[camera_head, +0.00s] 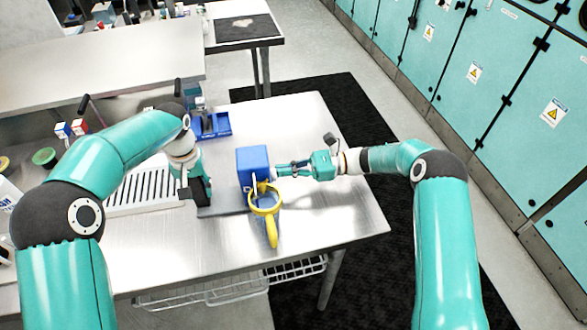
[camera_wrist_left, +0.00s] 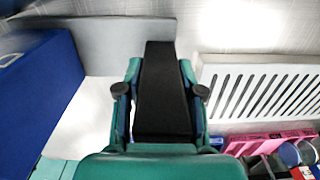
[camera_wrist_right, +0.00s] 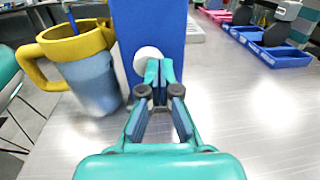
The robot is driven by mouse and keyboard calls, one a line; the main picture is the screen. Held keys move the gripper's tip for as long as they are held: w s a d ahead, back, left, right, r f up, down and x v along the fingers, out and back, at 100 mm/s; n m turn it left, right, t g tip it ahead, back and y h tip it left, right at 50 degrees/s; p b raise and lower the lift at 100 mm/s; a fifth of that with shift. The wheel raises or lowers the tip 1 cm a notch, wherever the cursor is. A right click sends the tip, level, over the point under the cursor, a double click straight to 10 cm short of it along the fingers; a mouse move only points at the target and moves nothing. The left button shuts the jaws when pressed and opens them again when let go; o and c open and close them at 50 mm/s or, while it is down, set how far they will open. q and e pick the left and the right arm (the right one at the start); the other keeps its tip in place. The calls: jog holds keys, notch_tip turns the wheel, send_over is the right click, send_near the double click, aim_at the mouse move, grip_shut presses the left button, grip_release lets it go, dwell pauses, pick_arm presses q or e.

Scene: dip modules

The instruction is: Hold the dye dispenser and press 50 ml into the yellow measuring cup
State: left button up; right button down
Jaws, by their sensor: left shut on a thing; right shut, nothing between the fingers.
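The dye dispenser (camera_head: 252,162) is a blue box standing upright on the table. My left gripper (camera_head: 198,190) is beside it, shut on a black bar (camera_wrist_left: 165,90) that meets a grey plate reaching toward the blue box. The yellow measuring cup (camera_head: 264,209) is at the dispenser's front, with a yellow rim and handle and a translucent body. In the right wrist view a thin blue spout (camera_wrist_right: 72,22) points into the cup (camera_wrist_right: 88,75). My right gripper (camera_head: 276,171) is shut and empty, its tips at the white round button (camera_wrist_right: 147,57). Whether they touch it is unclear. The liquid level cannot be read.
A slotted white rack (camera_head: 150,188) lies left of my left gripper. A blue tray (camera_head: 212,124) stands behind, and a pink tray (camera_wrist_left: 270,142) shows in the left wrist view. The table (camera_head: 330,200) is clear to the right.

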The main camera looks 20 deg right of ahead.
pick_arm(q)
jog(key=shift+d, duration=0.5)
pick_arm(e)
jog(key=shift+s+a, duration=0.1)
jog(key=shift+a, duration=0.2)
pick_arm(q)
jog(key=shift+a, duration=0.3)
pick_arm(e)
jog(key=d, duration=0.9)
jog(key=s+d, duration=0.1)
jog(key=d, duration=0.4)
jog(key=shift+d+f, duration=0.1)
jog(key=shift+d, duration=0.2)
pick_arm(q)
jog(key=o, duration=1.1)
jog(key=shift+o, duration=0.2)
jog(key=shift+r, duration=4.5)
